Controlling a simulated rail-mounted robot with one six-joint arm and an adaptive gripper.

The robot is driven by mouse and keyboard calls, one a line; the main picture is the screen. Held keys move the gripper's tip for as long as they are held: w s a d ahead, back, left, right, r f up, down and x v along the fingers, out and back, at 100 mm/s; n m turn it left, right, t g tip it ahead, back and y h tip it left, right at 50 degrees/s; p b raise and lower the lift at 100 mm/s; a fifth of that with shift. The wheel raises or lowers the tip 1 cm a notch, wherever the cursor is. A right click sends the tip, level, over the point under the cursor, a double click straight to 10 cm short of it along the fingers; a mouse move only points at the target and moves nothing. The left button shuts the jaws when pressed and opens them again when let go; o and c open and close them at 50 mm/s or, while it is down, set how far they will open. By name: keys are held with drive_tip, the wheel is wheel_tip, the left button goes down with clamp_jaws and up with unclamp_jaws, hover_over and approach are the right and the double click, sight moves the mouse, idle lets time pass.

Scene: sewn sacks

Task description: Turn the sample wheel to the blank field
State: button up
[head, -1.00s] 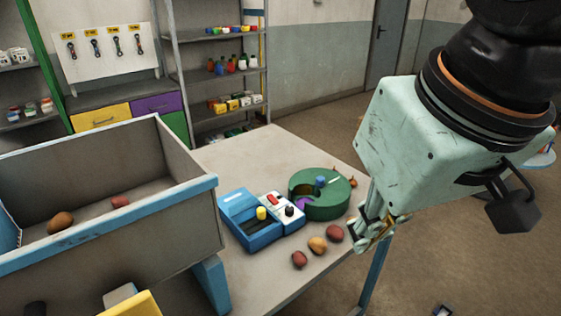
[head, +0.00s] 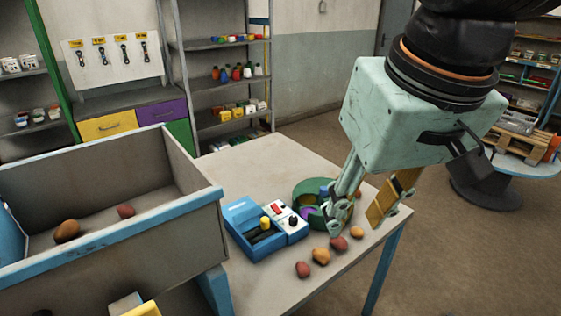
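The sample wheel (head: 301,190) is a round green drum on the table, right of the blue-and-white device. A purple patch (head: 307,212) shows in the opening at its near left side. A small part of a blue knob (head: 324,191) shows on its top. My gripper (head: 359,222) is open and empty, with its fingers well apart and pointing down. Its left finger is in front of the wheel's right side and hides much of it. I cannot tell whether that finger touches the wheel. The blank field cannot be made out.
Several potatoes (head: 321,256) lie in a row along the table's front right edge. A large grey bin (head: 120,240) with a blue rim takes up the left. The table (head: 250,160) behind the wheel is clear.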

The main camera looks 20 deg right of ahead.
drive_tip(key=w+d+r+m+g+p, duration=0.1)
drive_tip(key=w+d+r+p, duration=0.15)
drive_tip(key=w, duration=1.15)
drive_tip(key=m+g+p, duration=0.3)
drive_tip(key=m+p, duration=0.1)
drive_tip(key=p, duration=0.4)
hover_over(324, 188)
wheel_tip(324, 188, down, 20)
drive_tip(key=shift+w+d+r, duration=0.1)
drive_tip(key=shift+r, duration=0.1)
drive_tip(key=shift+f, duration=0.1)
drive_tip(key=shift+f, duration=6.8)
drive_tip(key=shift+c, duration=0.5)
